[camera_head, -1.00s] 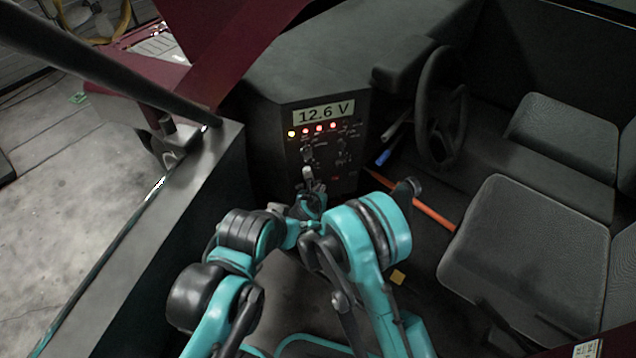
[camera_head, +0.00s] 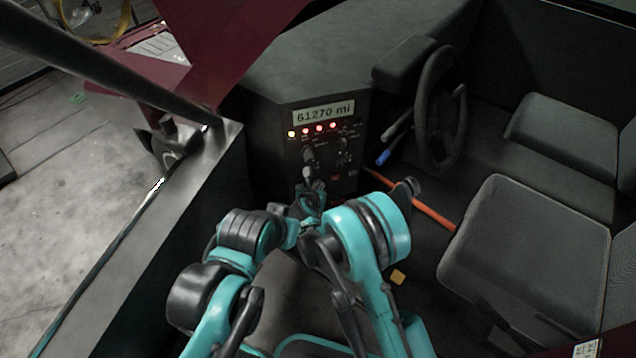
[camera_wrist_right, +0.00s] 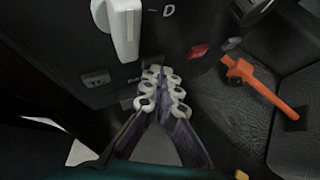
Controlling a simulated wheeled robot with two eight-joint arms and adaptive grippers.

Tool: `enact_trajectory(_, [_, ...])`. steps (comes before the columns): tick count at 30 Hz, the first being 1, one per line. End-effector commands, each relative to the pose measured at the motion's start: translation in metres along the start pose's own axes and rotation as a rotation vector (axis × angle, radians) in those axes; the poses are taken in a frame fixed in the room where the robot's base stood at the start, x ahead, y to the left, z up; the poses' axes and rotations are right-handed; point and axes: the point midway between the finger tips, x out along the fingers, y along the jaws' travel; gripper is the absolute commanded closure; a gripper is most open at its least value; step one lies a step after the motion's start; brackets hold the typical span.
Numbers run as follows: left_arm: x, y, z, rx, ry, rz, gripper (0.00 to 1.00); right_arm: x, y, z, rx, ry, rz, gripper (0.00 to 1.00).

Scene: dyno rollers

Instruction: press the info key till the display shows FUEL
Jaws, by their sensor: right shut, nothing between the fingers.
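The display (camera_head: 323,112) at the top of the dark dash panel (camera_head: 277,160) reads "61270 mi" in the head view. My right gripper (camera_head: 310,186) is low in front of this panel, partly hidden by my own arm. In the right wrist view its pale-padded fingers (camera_wrist_right: 164,90) are shut and empty, with the tips close to the panel face. I cannot tell whether they touch it. I cannot make out which control is the info key; its label is not readable. My left gripper is not in view.
A pale selector knob (camera_wrist_right: 120,28) beside a letter D sits above the fingers. A red switch (camera_wrist_right: 198,51) is to their right. An orange bar (camera_head: 422,206) lies near the steering wheel (camera_head: 440,108). Seats (camera_head: 525,245) stand at right.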

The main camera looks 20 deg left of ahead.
Motion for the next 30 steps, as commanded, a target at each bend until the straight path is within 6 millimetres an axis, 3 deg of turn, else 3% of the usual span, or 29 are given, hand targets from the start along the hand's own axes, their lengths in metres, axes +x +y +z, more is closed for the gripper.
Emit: enact_trajectory(30, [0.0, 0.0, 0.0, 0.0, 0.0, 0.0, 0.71, -0.01, -0.008, -0.008, 0.0, 0.0, 0.0, 1.0])
